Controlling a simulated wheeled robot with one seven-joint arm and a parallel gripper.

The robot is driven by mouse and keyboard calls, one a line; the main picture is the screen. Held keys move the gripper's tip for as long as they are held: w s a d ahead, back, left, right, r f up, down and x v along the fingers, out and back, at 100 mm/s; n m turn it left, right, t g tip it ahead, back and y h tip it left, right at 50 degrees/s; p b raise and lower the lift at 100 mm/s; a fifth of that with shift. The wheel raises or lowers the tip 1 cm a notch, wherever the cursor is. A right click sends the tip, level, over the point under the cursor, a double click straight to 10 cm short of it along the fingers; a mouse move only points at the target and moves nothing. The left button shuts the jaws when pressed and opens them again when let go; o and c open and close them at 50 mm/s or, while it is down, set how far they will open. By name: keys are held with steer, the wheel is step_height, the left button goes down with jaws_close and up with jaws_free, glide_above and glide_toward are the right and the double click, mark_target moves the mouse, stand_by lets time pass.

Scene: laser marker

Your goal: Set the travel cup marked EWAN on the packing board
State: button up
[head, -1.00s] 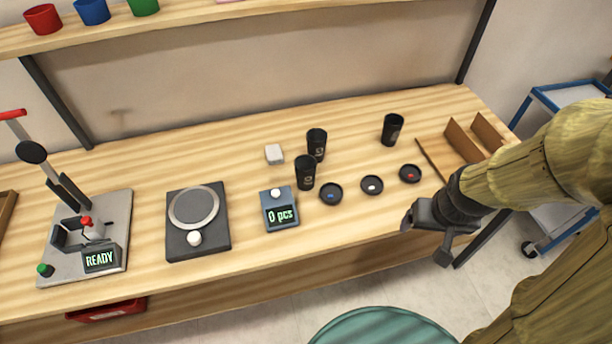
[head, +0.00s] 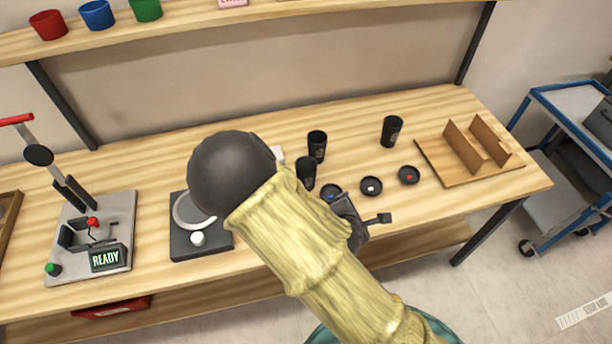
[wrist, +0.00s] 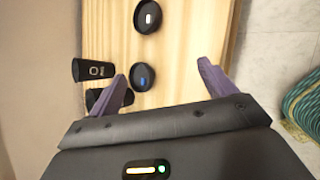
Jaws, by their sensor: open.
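Three dark travel cups stand upright on the bench: one at the back (head: 317,146), one in front of it (head: 306,172) and one farther right (head: 392,130). Their marks are too small to read, so I cannot tell which says EWAN. The wooden packing board (head: 432,160) with upright dividers lies at the bench's right end. My gripper (wrist: 163,85) is open and empty near the front of the bench; a blue-dotted lid (wrist: 142,76) shows between its fingers. In the wrist view, one cup (wrist: 90,70) shows a pale round mark, and another is partly hidden by the left finger.
White-dotted (head: 371,186) and red-dotted (head: 409,175) lids lie right of the blue one. A scale (head: 183,245) and a lever press (head: 115,230) stand left. My arm hides the counter display. A blue-framed trolley (head: 560,100) stands right.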

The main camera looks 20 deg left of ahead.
steer(key=s+a+r+n+t+y, duration=0.1)
steer(key=a+r+n+t+y, duration=0.1)
steer(key=a+n, duration=0.3)
steer(key=s+a+r+n+t+y, duration=0.1)
steer(key=a+r+n+t+y, duration=0.1)
steer(key=a+n, duration=0.4)
steer(key=r+n+y, duration=0.1)
steer(key=n, duration=0.2)
steer(key=shift+a+y+p, duration=0.3)
steer(key=shift+p, duration=0.1)
steer(key=p, duration=0.2)
glide_toward(305, 160)
steer(key=w+a, duration=0.1)
steer(key=w, duration=0.2)
steer(key=shift+w+a+f, duration=0.15)
steer(key=shift+a+f, duration=0.05)
steer(key=shift+f, duration=0.15)
steer(key=shift+w, duration=0.1)
steer(key=shift+f+p+x, duration=0.1)
steer(key=shift+p+x, duration=0.4)
steer(key=shift+x, duration=0.75)
steer(key=shift+f+p+x, duration=0.15)
steer(key=shift+p+x, duration=0.35)
steer(key=shift+x, duration=0.75)
steer(key=shift+d, duration=0.15)
